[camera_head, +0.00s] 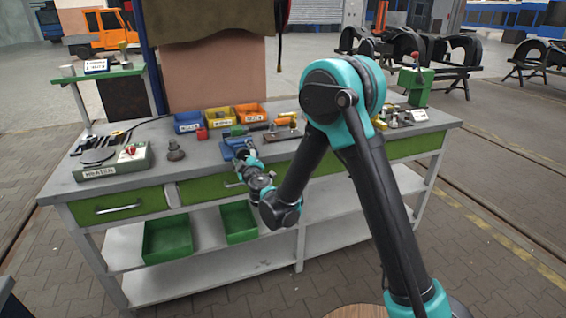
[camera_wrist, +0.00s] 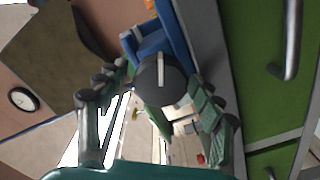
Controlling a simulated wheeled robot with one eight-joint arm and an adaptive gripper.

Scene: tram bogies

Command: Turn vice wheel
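The blue vice (camera_head: 236,148) sits at the front edge of the workbench, left of my arm. In the wrist view its blue body (camera_wrist: 150,42) shows at the top. The vice wheel (camera_wrist: 158,88) is a dark round disc with a pale bar across its face, facing the wrist camera. My gripper (camera_wrist: 160,72) is open, one finger on each side of the wheel. I cannot tell whether the fingertips touch its rim. In the head view my gripper (camera_head: 247,164) is right at the vice and hides the wheel.
The grey workbench (camera_head: 70,185) has green drawers (camera_head: 118,204) below its edge. Blue, yellow and orange bins (camera_head: 219,117) stand behind the vice. A labelled green box (camera_head: 118,162) lies left, and a green machine (camera_head: 414,88) stands right. Green crates (camera_head: 168,238) are on the lower shelf.

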